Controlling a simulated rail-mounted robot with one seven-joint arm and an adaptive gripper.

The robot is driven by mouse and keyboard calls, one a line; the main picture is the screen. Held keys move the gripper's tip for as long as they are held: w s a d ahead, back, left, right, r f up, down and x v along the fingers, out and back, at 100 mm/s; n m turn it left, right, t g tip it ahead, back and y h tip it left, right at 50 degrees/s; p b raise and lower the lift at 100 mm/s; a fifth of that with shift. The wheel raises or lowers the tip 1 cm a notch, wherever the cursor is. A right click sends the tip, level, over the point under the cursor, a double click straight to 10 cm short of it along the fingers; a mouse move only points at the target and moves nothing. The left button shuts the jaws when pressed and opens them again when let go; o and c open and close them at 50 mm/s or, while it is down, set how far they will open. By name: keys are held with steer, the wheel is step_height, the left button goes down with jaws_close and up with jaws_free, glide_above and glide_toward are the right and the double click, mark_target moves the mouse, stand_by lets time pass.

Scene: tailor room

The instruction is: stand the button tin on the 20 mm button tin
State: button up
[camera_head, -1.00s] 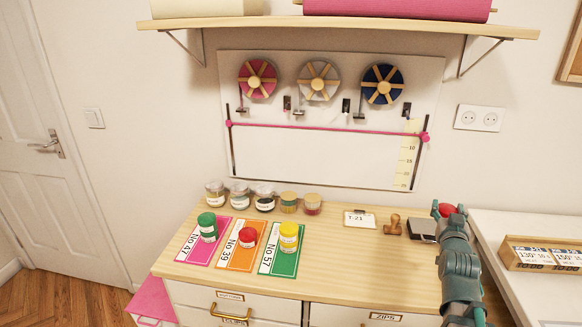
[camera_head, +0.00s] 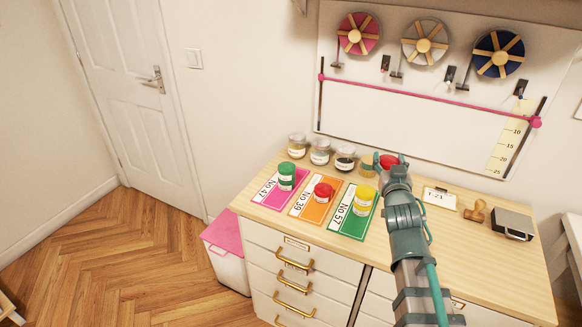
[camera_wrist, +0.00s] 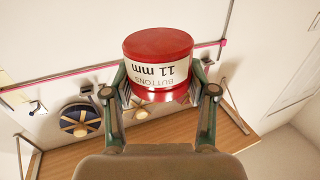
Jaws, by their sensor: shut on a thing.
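My gripper (camera_wrist: 160,88) is shut on a red tin (camera_wrist: 158,62) marked "BUTTONS 11 mm". In the head view the red top of this tin (camera_head: 388,161) shows past my gripper, in front of the jars. A green tin (camera_head: 286,176) stands on the pink card, a lower red tin (camera_head: 322,192) on the orange card and a yellow tin (camera_head: 364,199) on the green card. Their labels are too small to read, so I cannot tell which is the 20 mm tin. The held tin looks apart from all three.
Several jars (camera_head: 320,152) stand in a row at the back of the wooden top, partly hidden by my arm. A label card (camera_head: 440,197), a wooden stamp (camera_head: 475,211) and a dark case (camera_head: 512,223) lie to the right. Ribbon reels (camera_head: 424,45) hang above.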

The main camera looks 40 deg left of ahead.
steer(key=s+a+y, duration=0.1)
steer(key=s+a, duration=0.7)
steer(key=a, duration=0.4)
steer(key=s+a, duration=0.9)
steer(key=a, duration=0.2)
steer(key=d+r+m+t+h, duration=0.2)
steer(key=d+r+m+h, duration=0.2)
steer(key=r+h, duration=0.3)
steer(key=shift+s+d+m+h, duration=0.15)
steer(key=shift+d+m+h, duration=0.25)
steer(key=shift+m+h, duration=0.6)
